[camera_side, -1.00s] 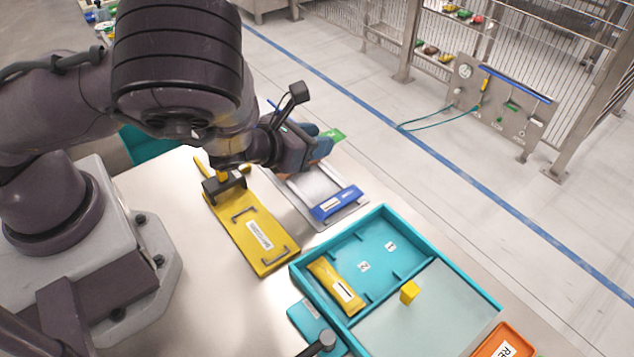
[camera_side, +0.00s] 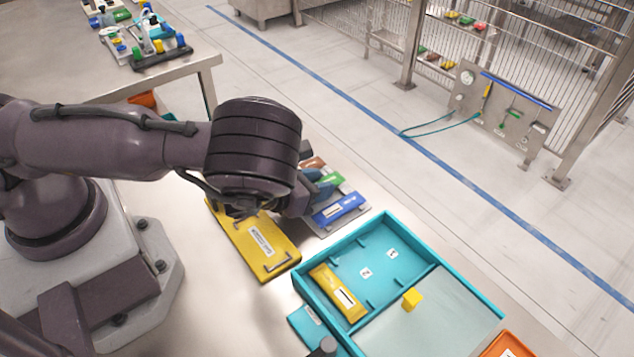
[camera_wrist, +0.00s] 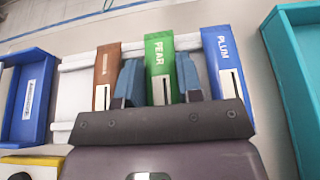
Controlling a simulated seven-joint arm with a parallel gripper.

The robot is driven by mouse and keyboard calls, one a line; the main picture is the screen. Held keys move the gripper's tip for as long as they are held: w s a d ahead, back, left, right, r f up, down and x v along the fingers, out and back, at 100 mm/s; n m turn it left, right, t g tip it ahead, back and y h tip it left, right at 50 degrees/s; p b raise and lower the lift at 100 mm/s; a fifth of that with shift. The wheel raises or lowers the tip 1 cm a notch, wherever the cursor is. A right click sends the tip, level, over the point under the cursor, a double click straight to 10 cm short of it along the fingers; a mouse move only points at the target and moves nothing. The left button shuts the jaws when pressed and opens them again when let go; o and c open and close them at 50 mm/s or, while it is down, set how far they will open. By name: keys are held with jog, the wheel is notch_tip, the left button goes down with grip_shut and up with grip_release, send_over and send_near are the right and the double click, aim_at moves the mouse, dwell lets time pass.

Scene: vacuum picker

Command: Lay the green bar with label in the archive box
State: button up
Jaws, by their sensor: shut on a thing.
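The green bar labelled PEAR (camera_wrist: 158,55) is between the two blue fingers of my gripper (camera_wrist: 158,85), which is shut on it. In the side view, the green bar (camera_side: 331,180) shows beside the gripper (camera_side: 318,188), partly hidden by my wrist. It is over or on the pale rack, between a brown bar (camera_wrist: 107,70) and a blue bar labelled PLUM (camera_wrist: 226,65); I cannot tell if it touches the rack. The teal compartment box (camera_side: 325,238), apparently the archive box, stands to the right. A yellow bar (camera_side: 338,292) lies in its left compartment; numbered compartments behind are empty.
A translucent panel with a yellow knob (camera_side: 412,299) covers the box's front right part. A yellow plate with handles (camera_side: 255,240) lies left of the box. An orange tray (camera_side: 505,347) is at the lower right. A blue tray (camera_wrist: 28,95) shows in the wrist view.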

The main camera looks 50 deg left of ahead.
jog(key=shift+f, duration=0.15)
jog(key=o, duration=0.9)
